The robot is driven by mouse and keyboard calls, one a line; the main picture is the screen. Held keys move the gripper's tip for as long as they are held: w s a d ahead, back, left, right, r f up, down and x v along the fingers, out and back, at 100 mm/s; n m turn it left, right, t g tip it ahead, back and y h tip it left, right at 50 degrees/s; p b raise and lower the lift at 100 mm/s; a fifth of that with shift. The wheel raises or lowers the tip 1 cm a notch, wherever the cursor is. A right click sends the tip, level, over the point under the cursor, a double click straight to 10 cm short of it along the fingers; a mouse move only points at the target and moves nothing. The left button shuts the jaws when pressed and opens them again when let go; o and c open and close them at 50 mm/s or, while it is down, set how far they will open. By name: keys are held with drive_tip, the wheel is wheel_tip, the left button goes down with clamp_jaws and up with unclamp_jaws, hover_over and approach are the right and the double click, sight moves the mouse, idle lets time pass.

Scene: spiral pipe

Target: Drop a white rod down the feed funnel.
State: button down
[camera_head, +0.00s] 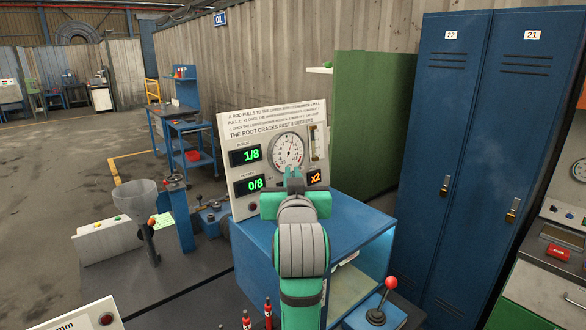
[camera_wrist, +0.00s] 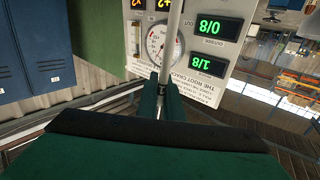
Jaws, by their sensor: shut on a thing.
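My gripper (camera_head: 293,182) is in front of the gauge panel, above the blue cabinet. In the wrist view its fingers (camera_wrist: 162,98) are shut on a thin pale rod (camera_wrist: 173,38), which extends past the fingertips across the upside-down panel. The rod cannot be made out in the head view. The grey feed funnel (camera_head: 136,196) stands at the left, well apart from my gripper, its wide mouth facing up. The funnel is not seen in the wrist view.
The gauge panel (camera_head: 238,133) reads 1/8 and 0/8, with x2. The blue cabinet (camera_head: 262,238) is under my arm. A white box (camera_head: 105,245) stands beside the funnel. A red-knobbed lever (camera_head: 390,284) is at front right. Blue lockers (camera_head: 440,130) stand at right.

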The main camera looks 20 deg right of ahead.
drive_tip(key=shift+s+f, duration=0.2)
drive_tip(key=shift+f, duration=2.65)
drive_tip(key=c, duration=1.8)
unclamp_jaws()
drive_tip(key=shift+w, duration=0.1)
drive_tip(key=shift+c, duration=0.2)
drive_tip(key=v, duration=1)
drive_tip(key=shift+s+a, duration=0.2)
drive_tip(key=shift+s, duration=0.15)
drive_tip(key=shift+s+d, duration=0.1)
drive_tip(key=shift+d, duration=0.05)
